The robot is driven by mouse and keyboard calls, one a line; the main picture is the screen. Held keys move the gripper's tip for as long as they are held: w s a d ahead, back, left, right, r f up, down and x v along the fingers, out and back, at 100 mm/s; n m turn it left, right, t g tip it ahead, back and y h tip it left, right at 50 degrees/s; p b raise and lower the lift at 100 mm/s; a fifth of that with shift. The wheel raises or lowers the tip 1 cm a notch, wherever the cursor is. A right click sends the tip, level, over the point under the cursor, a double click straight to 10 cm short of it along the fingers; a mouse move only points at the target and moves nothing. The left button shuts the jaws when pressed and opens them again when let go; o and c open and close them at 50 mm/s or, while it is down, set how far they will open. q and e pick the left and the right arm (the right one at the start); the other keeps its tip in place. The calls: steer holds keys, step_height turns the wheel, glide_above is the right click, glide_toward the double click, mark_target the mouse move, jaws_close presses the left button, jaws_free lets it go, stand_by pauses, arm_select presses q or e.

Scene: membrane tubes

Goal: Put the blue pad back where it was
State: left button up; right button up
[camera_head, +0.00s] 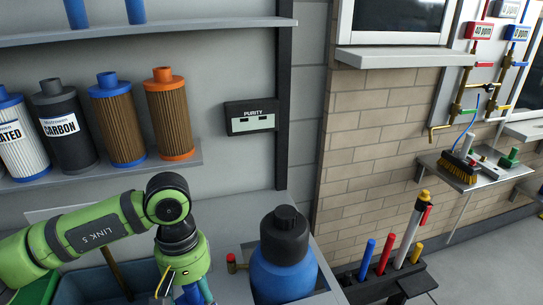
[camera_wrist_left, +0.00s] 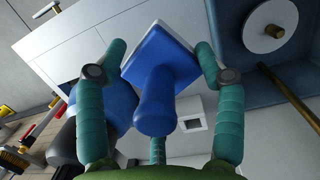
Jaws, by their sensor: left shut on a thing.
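The blue pad (camera_wrist_left: 168,62) has a flat square face with a pale edge and a thick rounded handle, seen in the left wrist view. My left gripper (camera_wrist_left: 160,58) is shut on it, with a green finger on either side. In the head view, a bit of blue (camera_head: 190,294) shows at my left gripper (camera_head: 183,292) at the bottom edge, left of the blue bottle. Most of the pad and the fingertips are cut off there. My right gripper is not in view.
A blue bottle with a black cap (camera_head: 284,268) stands right of my gripper, close to it. A blue-grey basin (camera_head: 78,287) with a brass rod lies below my arm. A shelf (camera_head: 120,175) holds several filter cartridges. Colored tubes stand in a black rack (camera_head: 385,285).

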arm_select(q)
steer(key=a+m, duration=0.2)
steer(key=m, duration=0.1)
steer(key=s+a+m, duration=0.1)
steer(key=a, duration=0.1)
steer(key=shift+a+r+y, duration=0.1)
steer(key=shift+r+y, duration=0.2)
steer(key=shift+w, duration=0.1)
